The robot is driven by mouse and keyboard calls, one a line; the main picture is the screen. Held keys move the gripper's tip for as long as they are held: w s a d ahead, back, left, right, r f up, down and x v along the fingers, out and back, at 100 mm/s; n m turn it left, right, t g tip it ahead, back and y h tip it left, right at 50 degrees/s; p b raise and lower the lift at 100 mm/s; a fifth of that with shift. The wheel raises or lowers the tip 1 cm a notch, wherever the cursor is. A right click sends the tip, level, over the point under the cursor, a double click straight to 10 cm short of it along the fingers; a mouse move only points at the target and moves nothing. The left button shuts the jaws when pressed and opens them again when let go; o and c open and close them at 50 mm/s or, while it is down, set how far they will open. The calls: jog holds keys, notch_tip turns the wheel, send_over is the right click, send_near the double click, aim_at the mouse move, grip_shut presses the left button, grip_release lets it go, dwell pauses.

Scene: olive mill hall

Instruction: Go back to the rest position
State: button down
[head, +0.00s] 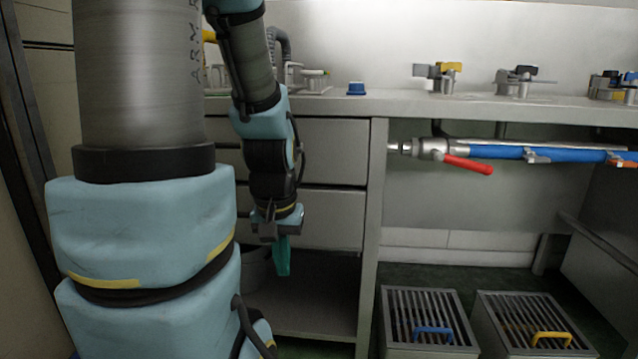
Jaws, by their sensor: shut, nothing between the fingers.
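My gripper (282,262) hangs pointing down in front of the grey drawer cabinet, left of the middle of the picture. Its teal fingers are together and nothing shows between them. It is below the worktop's height, in front of the lower drawer and the open space under it. My arm comes in large at the left and bends down to the gripper.
A grey worktop (400,104) runs across the back, with a blue block (356,89) and valve fittings (437,76) on it. A red-handled valve (465,164) sits on a blue pipe (560,154) below. Two grated boxes (455,300) (515,312) stand on the floor at right.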

notch_tip(320, 180, up, 36)
jog(key=p, duration=3.4)
jog(key=shift+f, duration=0.25)
dwell(2.9)
